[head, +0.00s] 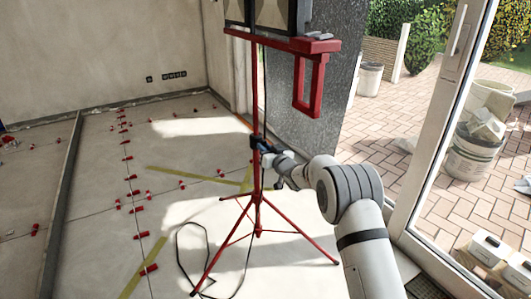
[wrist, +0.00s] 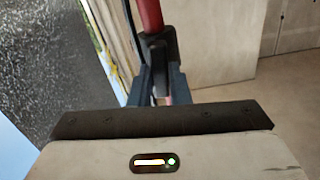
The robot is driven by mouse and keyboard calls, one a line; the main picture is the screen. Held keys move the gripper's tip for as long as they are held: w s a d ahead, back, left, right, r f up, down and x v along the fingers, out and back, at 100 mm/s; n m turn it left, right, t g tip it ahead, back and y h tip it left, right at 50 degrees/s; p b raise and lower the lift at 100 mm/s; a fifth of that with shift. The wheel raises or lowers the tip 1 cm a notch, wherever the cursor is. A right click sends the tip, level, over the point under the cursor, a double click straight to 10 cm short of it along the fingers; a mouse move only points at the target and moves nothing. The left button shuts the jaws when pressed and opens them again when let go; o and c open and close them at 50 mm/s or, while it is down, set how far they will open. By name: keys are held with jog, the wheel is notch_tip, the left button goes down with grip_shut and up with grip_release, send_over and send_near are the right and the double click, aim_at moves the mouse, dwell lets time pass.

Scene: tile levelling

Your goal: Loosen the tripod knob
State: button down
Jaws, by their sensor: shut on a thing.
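A red tripod (head: 258,205) stands upright on the tiled floor, its legs spread, with a work lamp (head: 272,14) at its top. My gripper (head: 264,145) is at the tripod's mast, at the dark collar about halfway up. In the wrist view my gripper (wrist: 160,88) has its two fingers shut around a dark knob or clamp part (wrist: 158,48) just below the red pole (wrist: 151,15). The fingers hide most of the knob, so its exact shape and turn cannot be told.
A black cable (head: 182,262) loops on the floor left of the tripod. Red levelling wedges (head: 127,158) and yellow strips (head: 145,265) lie on the tiles. A glass door frame (head: 435,120) stands close on the right. A red bracket (head: 310,90) hangs below the lamp.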

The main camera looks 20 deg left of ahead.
jog(key=shift+n, duration=0.8)
jog(key=c, duration=1.4)
grip_release()
jog(key=shift+o, duration=0.2)
jog(key=p+v, duration=0.1)
jog(key=v, duration=0.7)
jog(key=shift+p, duration=0.3)
jog(key=shift+a, duration=0.1)
